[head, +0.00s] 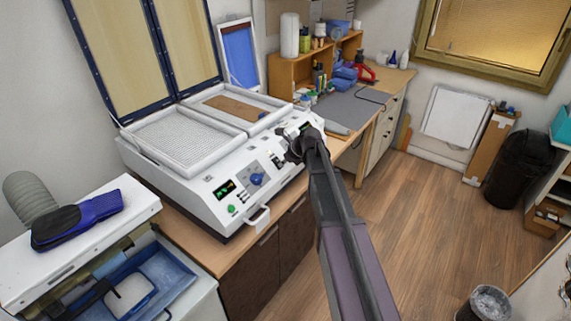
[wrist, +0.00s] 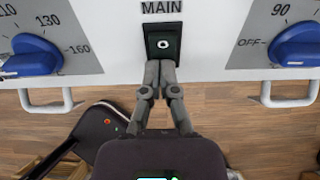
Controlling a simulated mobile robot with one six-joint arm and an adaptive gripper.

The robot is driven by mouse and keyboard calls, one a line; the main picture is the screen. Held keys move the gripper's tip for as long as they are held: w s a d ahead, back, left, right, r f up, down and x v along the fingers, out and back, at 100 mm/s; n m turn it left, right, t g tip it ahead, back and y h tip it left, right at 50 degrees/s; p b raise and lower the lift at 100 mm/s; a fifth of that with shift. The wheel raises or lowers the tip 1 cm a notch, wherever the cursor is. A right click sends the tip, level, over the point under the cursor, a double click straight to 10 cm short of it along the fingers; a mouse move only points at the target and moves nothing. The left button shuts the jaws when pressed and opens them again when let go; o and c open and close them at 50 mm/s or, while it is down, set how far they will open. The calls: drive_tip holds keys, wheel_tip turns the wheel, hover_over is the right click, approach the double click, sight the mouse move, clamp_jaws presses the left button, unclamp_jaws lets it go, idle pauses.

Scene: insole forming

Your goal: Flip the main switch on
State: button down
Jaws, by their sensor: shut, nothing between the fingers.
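The main switch (wrist: 162,45) is a dark rocker in a black frame under the label MAIN, with a pale round mark on its face. It sits on the white front panel of the forming machine (head: 190,190). My gripper (wrist: 160,68) is shut and empty. In the wrist view its fingertips are just below the switch and overlap the lower edge of its frame; I cannot tell whether they touch it. In the head view my gripper (head: 290,156) is at the front panel, right of the left blue knob (head: 257,179).
Blue dials flank the switch, the left one (wrist: 34,55) and the right one (wrist: 298,45). White handles stick out below them, left (wrist: 47,103) and right (wrist: 290,97). The machine's lids (head: 110,40) stand open. The wooden floor (head: 430,220) to the right is clear.

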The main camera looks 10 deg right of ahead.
drive_tip(key=shift+d, duration=0.3)
drive_tip(key=shift+r+p, duration=0.1)
drive_tip(key=shift+p, duration=0.2)
drive_tip(key=shift+a+r+p, duration=0.1)
drive_tip(key=shift+r+p, duration=0.55)
drive_tip(key=shift+s+d+r+p, duration=0.15)
drive_tip(key=shift+d+r+p, duration=0.05)
drive_tip(key=shift+r+p, duration=0.15)
drive_tip(key=s+d+f+p+v, duration=0.1)
drive_tip(key=s+p+v, duration=0.1)
drive_tip(key=p+v, duration=0.6)
drive_tip(key=v, duration=0.4)
drive_tip(key=shift+s+d, duration=0.15)
drive_tip(key=shift+d, duration=0.25)
drive_tip(key=shift+f, duration=0.1)
